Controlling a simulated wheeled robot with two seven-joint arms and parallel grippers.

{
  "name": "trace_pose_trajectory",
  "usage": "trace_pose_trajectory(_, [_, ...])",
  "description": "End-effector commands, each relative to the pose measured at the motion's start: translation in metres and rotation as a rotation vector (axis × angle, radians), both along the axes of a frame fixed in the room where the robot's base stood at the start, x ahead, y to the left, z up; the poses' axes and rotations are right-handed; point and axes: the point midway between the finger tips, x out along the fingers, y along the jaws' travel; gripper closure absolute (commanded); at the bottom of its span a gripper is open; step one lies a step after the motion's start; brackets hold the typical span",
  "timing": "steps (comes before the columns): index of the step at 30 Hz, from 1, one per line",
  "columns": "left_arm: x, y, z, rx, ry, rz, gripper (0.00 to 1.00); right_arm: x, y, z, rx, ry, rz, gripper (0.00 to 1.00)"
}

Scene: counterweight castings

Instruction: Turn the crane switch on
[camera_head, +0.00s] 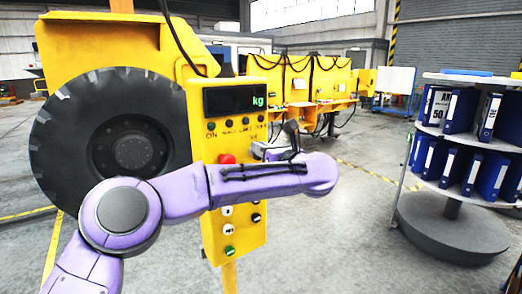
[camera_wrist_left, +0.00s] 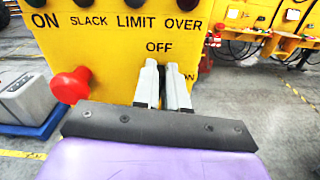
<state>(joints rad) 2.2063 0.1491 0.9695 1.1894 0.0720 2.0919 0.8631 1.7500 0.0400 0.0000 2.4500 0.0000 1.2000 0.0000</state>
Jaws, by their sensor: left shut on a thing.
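The yellow control panel (camera_head: 237,180) of the crane stands in the middle of the head view, with a dark display reading "kg" in green. My left gripper (camera_head: 258,150) is at the right side of this panel. In the left wrist view its two pale fingers (camera_wrist_left: 164,68) reach the panel face just below the word "OFF". They are close together and shut on the crane switch, which they hide, so its position cannot be told. A red mushroom button (camera_head: 227,159) sits left of the fingers and also shows in the left wrist view (camera_wrist_left: 70,85). My right gripper is not in view.
Several small lamps sit in a row above the panel's lettering. Lower buttons, one of them green (camera_head: 229,250), lie below my arm. A large black tyre (camera_head: 60,140) is at the left. A round shelf (camera_head: 455,215) with blue binders stands at the right. The floor between is clear.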

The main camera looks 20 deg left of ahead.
Motion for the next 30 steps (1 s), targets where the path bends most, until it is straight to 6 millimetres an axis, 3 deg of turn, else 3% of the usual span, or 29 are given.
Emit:
trace_pose_trajectory(14, [0.005,-0.005,0.000,0.269,0.337,-0.001,1.00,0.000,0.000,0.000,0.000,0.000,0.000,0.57])
trace_pose_trajectory(30, [0.010,-0.008,-0.003,0.585,0.741,0.000,1.00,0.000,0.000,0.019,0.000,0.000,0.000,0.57])
